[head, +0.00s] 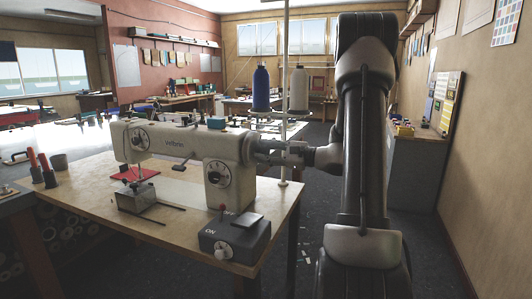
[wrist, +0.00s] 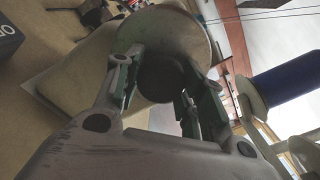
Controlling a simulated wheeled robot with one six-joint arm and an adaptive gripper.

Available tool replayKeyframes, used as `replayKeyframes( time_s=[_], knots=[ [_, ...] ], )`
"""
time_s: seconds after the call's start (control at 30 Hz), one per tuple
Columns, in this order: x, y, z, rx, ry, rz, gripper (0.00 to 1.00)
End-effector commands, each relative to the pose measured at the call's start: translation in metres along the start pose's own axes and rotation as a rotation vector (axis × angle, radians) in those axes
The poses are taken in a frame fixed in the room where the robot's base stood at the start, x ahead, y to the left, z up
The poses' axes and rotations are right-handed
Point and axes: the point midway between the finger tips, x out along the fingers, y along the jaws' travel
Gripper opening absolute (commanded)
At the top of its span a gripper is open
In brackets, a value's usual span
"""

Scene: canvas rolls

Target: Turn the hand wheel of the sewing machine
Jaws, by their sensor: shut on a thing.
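The cream sewing machine (head: 185,145) stands on a wooden table. Its hand wheel (head: 249,148) is at the right end of the machine, partly hidden by my gripper (head: 268,150), which reaches in from the right. In the wrist view the hand wheel (wrist: 190,40) is a pale round disc with a darker round hub. My gripper's two fingers (wrist: 157,82) lie on either side of that hub, and the gripper is shut on the wheel there. The exact contact is in shadow.
A blue thread cone (head: 261,90) and a white cone (head: 299,92) stand on a pole close behind my gripper. A dark switch box (head: 235,238) sits at the table's (head: 90,215) front right corner. Red cloth (head: 135,174) lies by the needle.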

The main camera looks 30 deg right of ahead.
Motion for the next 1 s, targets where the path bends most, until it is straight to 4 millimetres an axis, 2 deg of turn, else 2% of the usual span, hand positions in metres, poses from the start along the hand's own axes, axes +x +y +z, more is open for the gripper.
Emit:
replayKeyframes(
  time_s=[0.4,0.93,0.97,1.0],
  knots=[
    [-0.0006,0.0014,-0.0012,0.175,0.003,0.0,0.16],
    [-0.0007,0.0019,-0.0013,0.196,0.004,0.001,0.16],
    [-0.0007,0.0019,-0.0013,0.196,0.004,0.001,0.45],
    [-0.0006,0.0019,-0.0012,0.196,0.003,0.001,0.52]
  ],
)
